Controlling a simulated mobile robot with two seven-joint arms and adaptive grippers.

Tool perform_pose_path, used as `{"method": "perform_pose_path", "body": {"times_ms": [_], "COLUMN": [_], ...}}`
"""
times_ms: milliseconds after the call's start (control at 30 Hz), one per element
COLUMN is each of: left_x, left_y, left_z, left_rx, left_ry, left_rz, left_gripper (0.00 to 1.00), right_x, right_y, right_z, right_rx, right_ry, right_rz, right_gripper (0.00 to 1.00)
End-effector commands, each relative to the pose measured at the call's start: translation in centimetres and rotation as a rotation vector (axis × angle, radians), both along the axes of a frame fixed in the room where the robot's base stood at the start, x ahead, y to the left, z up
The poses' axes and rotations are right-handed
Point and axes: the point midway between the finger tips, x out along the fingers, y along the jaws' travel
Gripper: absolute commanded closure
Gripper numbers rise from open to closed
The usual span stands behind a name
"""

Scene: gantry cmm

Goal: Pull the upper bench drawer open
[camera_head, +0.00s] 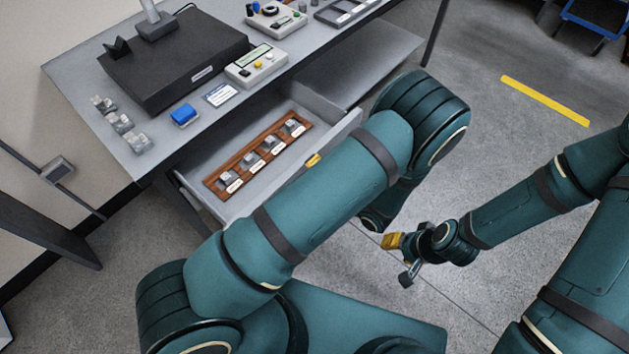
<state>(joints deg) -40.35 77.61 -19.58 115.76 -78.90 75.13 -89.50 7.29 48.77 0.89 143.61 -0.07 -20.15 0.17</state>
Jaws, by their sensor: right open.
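The bench drawer (215,159) stands pulled out from under the grey bench top. A brown wooden rack (236,165) with several small labelled metal pieces lies in it. My left arm crosses in front and hides much of the drawer front. My left gripper is hidden behind that arm. A small yellow piece (313,160) shows at the drawer front's edge; I cannot tell whether it belongs to the drawer or my gripper. My right gripper (398,260), with a yellow part, is open and empty over the floor, right of the drawer and apart from it.
The bench top (80,77) holds a black block (180,65), a blue item (184,115), small clear pieces (122,123) and a control box (257,66). A lower shelf (370,65) lies right of the drawer. The floor on the right is clear around a yellow stripe (545,101).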

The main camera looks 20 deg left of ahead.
Motion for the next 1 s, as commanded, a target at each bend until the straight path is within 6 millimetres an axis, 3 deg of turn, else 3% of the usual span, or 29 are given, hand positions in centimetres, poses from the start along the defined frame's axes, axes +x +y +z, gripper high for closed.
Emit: {"method": "perform_pose_path", "body": {"times_ms": [33,67,300,1000], "left_x": [0.2,0.2,0.1,0.1], "left_y": [0.1,0.1,0.1,0.1], "left_z": [1.4,1.9,4.6,5.0], "left_rx": [0.005,0.007,0.006,0.005], "left_ry": [-0.009,-0.008,-0.006,-0.003], "left_rz": [0.001,0.002,0.002,0.000], "left_gripper": [0.44,0.57,0.57,0.57], "right_x": [0.0,0.0,0.0,0.0], "right_y": [0.0,0.0,0.0,0.0], "right_z": [0.1,0.1,0.1,0.0], "right_rx": [0.000,0.000,0.000,0.000], "right_ry": [0.000,0.000,0.000,0.000], "right_rz": [0.000,0.000,0.000,0.000], "right_gripper": [0.53,0.53,0.53,0.53]}}
